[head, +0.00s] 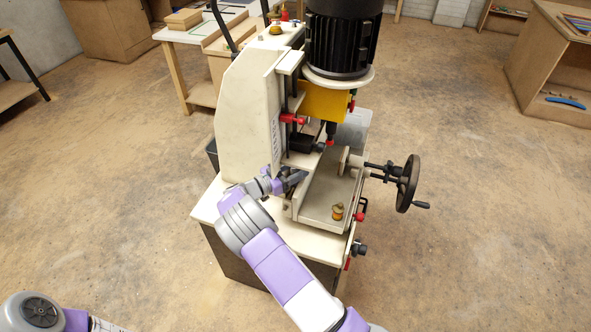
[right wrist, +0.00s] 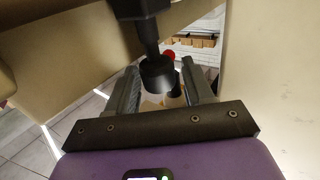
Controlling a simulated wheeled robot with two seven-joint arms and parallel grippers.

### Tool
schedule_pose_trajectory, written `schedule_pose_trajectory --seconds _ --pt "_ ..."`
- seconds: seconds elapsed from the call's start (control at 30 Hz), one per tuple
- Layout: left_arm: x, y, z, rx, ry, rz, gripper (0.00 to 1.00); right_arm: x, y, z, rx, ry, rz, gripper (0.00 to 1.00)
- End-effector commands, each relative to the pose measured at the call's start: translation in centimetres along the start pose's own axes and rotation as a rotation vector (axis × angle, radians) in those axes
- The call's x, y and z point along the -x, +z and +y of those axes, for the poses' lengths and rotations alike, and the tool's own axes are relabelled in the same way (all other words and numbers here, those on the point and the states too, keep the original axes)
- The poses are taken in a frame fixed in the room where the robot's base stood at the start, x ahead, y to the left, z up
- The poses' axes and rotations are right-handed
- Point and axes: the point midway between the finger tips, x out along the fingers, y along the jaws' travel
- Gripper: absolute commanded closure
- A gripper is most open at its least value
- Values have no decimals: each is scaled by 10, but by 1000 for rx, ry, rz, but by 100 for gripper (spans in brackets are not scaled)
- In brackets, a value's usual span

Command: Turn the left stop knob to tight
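The cream machine (head: 250,110) stands in the middle of the head view. My right gripper (head: 297,179) is at its front left, beside the work table (head: 322,205). In the right wrist view the right gripper (right wrist: 160,78) has its fingers apart, with a round black knob (right wrist: 157,73) on a dark stem in or just above the gap. Gaps seem to show on both sides; contact cannot be judged. I cannot tell for sure that this is the left stop knob, or how tight it is. In the head view my arm and gripper hide that spot. My left gripper is not in view.
A black handwheel (head: 408,184) sticks out at the machine's right, with a black knob (head: 360,248) lower down. A black motor (head: 342,40) sits on top. A wooden bench (head: 555,60) stands at far right.

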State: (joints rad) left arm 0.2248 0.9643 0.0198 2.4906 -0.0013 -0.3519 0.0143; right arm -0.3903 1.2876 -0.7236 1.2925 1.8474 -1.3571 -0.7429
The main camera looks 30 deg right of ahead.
Motion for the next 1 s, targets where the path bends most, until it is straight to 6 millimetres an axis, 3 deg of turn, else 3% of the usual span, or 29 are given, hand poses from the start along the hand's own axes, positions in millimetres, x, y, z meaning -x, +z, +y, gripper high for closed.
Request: schedule_pose_trajectory --seconds 0.03,0.27,0.63,1.0 --pt "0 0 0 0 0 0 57 0 0 0 0 0 0 57" --pt "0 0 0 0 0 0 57 0 0 0 0 0 0 92" --pt "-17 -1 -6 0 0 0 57 0 3 -1 -4 108 1 93" --pt "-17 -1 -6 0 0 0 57 0 0 0 0 133 -2 93"
